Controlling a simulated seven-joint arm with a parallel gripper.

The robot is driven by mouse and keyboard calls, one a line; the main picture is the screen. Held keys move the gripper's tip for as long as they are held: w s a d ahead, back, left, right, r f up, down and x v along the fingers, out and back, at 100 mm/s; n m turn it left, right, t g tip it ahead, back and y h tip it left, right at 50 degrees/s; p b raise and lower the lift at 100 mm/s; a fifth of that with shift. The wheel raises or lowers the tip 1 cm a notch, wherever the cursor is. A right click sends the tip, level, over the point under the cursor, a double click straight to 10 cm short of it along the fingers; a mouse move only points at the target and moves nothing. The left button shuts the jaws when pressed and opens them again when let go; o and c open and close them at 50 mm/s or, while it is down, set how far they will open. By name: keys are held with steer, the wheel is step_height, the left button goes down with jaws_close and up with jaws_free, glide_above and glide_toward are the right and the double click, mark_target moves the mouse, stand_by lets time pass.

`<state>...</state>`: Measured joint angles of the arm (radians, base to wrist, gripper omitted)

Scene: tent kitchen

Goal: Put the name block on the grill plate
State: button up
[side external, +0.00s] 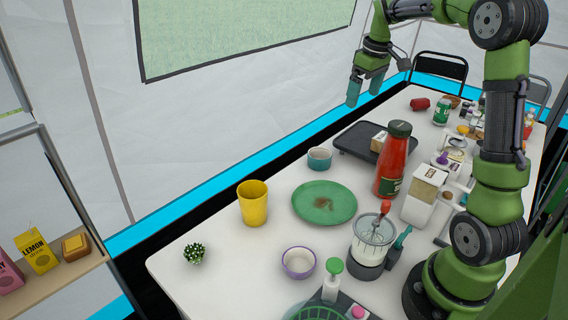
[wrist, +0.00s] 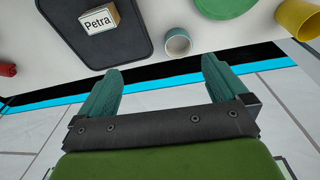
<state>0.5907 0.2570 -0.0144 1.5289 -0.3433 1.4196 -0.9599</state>
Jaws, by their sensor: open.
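The name block (wrist: 98,18) is a small wooden block with a white face reading "Petra". It rests on the dark grill plate (wrist: 67,41), near the plate's edge in the wrist view. In the side view the block (side external: 379,141) shows on the grill plate (side external: 352,141), partly behind the red sauce bottle. My gripper (side external: 361,97) is open and empty, raised above and beyond the far table edge. In the wrist view its two green fingers (wrist: 158,80) are spread apart with nothing between them.
A teal cup (side external: 319,158) stands beside the grill plate. A green plate (side external: 324,202), a yellow cup (side external: 253,204) and a tall red bottle (side external: 392,163) are nearby. A blender (side external: 372,242) and cartons crowd the near side.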

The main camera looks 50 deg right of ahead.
steer(key=s+a+r+m+t, duration=0.1)
steer(key=s+a+r, duration=0.1)
steer(key=a, duration=0.6)
steer(key=s+a+r+t, duration=0.2)
steer(key=a, duration=0.7)
steer(key=s+a+f+m+t+y, duration=0.2)
steer(key=s+a+f, duration=0.1)
steer(key=s+a, duration=0.6)
steer(key=shift+s+a+f+y, duration=0.3)
steer(key=shift+s+a+f, duration=0.1)
steer(key=shift+a, duration=0.45)
